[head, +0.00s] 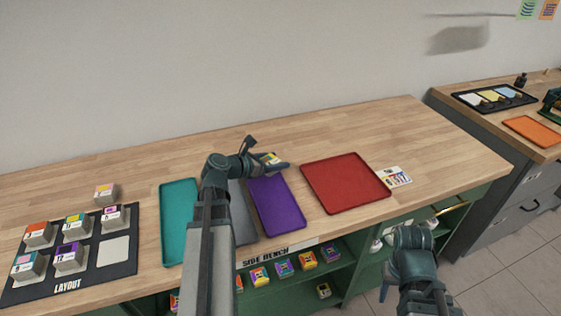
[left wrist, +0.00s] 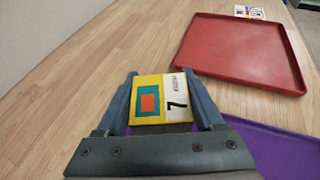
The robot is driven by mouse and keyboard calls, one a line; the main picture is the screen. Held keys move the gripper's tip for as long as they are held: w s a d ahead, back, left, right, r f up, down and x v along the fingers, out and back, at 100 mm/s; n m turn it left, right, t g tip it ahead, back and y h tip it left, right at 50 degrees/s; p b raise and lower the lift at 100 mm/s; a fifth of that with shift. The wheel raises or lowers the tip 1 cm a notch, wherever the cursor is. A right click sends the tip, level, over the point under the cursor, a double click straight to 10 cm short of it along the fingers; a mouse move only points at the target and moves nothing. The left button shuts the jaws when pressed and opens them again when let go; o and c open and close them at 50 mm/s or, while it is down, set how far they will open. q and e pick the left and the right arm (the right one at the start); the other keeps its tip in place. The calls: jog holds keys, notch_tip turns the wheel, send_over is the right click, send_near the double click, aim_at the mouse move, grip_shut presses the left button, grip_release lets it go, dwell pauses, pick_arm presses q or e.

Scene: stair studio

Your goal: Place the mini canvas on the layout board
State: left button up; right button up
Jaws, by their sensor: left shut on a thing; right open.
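The mini canvas (left wrist: 160,98) is a small block with a yellow face, teal and orange squares and a white strip marked 7. My left gripper (head: 275,161) is shut on it above the bench, behind the purple tray; the left wrist view shows a finger on each side of it. The layout board (head: 112,277) is dark and lies at the far left of the bench. Several numbered blocks stand on it, and a pale empty slot (head: 113,251) is at its front right. My right gripper (head: 386,288), mostly hidden behind its arm, is low in front of the bench and looks empty.
Teal (head: 178,215), purple (head: 278,205) and red (head: 345,183) trays lie along the bench, with a grey one partly behind my left arm. A block (head: 105,193) stands behind the board. A printed card (head: 394,176) lies right of the red tray. The bench's back strip is clear.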

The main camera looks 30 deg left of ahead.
pick_arm(q)
send_over(293, 161)
jog(key=shift+s+f+b, duration=0.25)
jog(key=shift+f+b, duration=0.15)
jog(key=shift+f, duration=0.05)
jog(key=f+b, duration=0.3)
jog(key=shift+w+f+b, duration=0.3)
jog(key=shift+w, duration=0.05)
jog(key=shift+f, duration=0.15)
jog(key=o, duration=1.1)
jog(key=shift+r, duration=0.2)
jog(key=p+v, duration=0.4)
jog(key=v, duration=0.6)
jog(key=shift+s+r, duration=0.15)
jog(key=shift+p+v, duration=0.35)
jog(key=shift+v, duration=0.5)
